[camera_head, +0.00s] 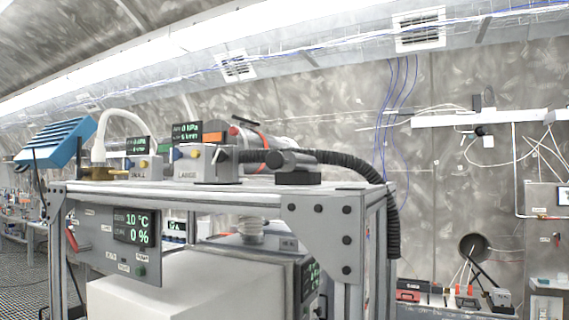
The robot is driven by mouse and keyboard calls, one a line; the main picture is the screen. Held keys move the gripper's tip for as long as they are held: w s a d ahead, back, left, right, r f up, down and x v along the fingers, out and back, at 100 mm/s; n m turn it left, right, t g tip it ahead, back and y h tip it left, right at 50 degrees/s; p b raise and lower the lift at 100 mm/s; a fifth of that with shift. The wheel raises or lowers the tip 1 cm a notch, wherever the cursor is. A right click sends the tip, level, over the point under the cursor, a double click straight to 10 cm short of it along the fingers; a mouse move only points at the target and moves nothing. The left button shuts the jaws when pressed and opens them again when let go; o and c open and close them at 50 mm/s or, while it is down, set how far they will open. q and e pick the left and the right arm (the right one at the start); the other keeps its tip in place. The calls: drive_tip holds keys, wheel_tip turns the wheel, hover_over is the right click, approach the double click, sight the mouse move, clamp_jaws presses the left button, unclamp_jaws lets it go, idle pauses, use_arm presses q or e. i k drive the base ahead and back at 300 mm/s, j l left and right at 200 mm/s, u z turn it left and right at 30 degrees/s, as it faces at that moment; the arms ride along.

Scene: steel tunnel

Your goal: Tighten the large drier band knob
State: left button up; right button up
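A grey box labelled LARGE (195,163) sits on top of the metal-framed cart (330,195), with a small display (187,133) behind it. A dark grey cylindrical part (290,160) sits on the cart top to its right, joined to a black corrugated hose (365,172) that hangs over the right edge. I cannot tell which part is the band knob. Neither of my grippers is in view.
A box labelled SMALL (137,172) and a blue finned device (58,140) are at the left. Below the cart top are a control panel (130,240) and a white box (190,285).

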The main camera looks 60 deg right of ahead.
sight(219, 155)
drive_tip(key=z, duration=1.4)
